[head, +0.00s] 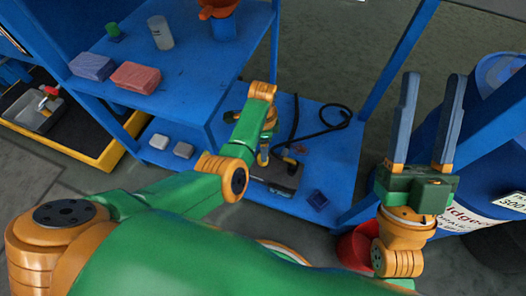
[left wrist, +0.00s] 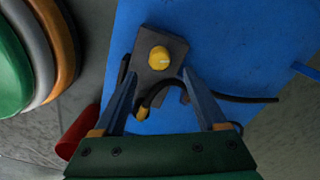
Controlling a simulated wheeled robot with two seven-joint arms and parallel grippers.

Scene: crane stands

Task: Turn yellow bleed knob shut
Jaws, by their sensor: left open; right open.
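The yellow bleed knob (left wrist: 159,57) sits on top of a dark grey block (left wrist: 152,78) on the blue lower shelf in the left wrist view. My left gripper (left wrist: 158,77) is open, with one finger on each side of the block's near part. The knob lies just beyond the fingertips, between their lines; contact is not visible. My right gripper (head: 431,85) is open and empty, pointing up at the right.
A black hose (head: 322,130) with a yellow fitting (left wrist: 141,112) runs from the block across the shelf. A red bucket (head: 355,246) and blue drum (head: 470,180) stand right. The upper shelf (head: 195,75) and posts flank my left arm.

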